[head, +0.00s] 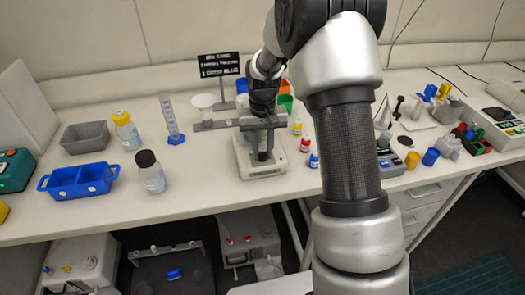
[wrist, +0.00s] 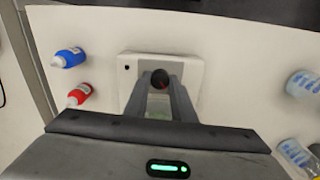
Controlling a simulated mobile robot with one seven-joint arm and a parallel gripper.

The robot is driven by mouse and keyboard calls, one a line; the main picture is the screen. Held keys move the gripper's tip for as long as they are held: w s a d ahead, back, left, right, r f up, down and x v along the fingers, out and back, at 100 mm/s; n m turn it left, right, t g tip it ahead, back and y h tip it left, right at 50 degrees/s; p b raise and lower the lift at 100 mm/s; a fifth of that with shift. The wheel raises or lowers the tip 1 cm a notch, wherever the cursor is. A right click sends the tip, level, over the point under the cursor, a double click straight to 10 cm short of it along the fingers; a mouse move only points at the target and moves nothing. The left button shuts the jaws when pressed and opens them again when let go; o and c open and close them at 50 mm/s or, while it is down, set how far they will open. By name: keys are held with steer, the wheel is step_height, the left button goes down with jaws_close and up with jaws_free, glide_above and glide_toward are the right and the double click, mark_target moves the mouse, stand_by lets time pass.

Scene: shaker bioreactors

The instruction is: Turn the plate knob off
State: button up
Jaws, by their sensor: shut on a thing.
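A small white plate device (head: 268,174) stands near the middle of the bench in the head view. In the wrist view its white top (wrist: 190,66) lies under my fingers. The knob's setting cannot be read.
A black-capped bottle (head: 151,173), a blue tray (head: 78,181) and a blue-based cylinder (head: 171,120) stand to the left. A black sign (head: 219,66) stands behind. The bench front is clear.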

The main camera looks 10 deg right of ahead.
mark_target(262, 154)
steer(key=shift+r+n, duration=0.1)
steer(key=shift+n, duration=0.4)
steer(key=o, duration=1.1)
steer(key=shift+c, duration=0.2)
step_height(262, 154, up, 17)
steer(key=shift+r, duration=0.2)
